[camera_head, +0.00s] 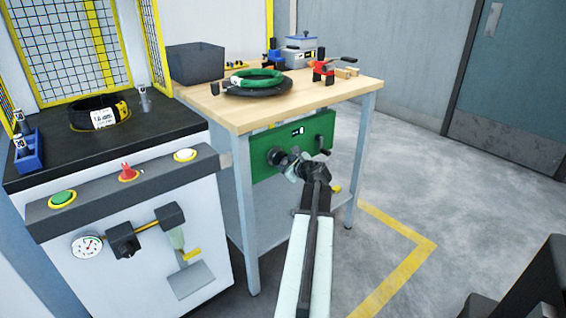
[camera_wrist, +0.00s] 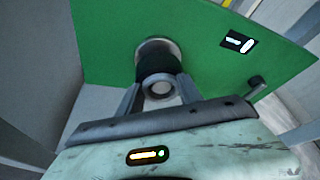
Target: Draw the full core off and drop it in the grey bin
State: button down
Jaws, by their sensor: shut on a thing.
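The full core (camera_wrist: 158,64) is a dark cylinder in the wrist view, seated against a pale round flange on the green winder panel (camera_head: 300,140). My gripper (camera_wrist: 160,95) is shut on it, one finger at each side, with a pale round end showing between the fingers. In the head view my gripper (camera_head: 288,167) meets the front of the panel, and the core is mostly hidden there. The grey bin (camera_head: 196,64) stands at the back left of the wooden table, and its inside is barely visible.
A crank handle (camera_head: 323,146) sticks out at the panel's right. A black-topped machine (camera_head: 60,150) with buttons stands to the left. The floor at right is clear.

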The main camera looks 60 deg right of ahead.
jog(key=s+a, duration=0.2)
jog(key=s, duration=0.5)
jog(key=shift+a, duration=0.15)
dwell(0.8)
dwell(0.4)
dwell(1.0)
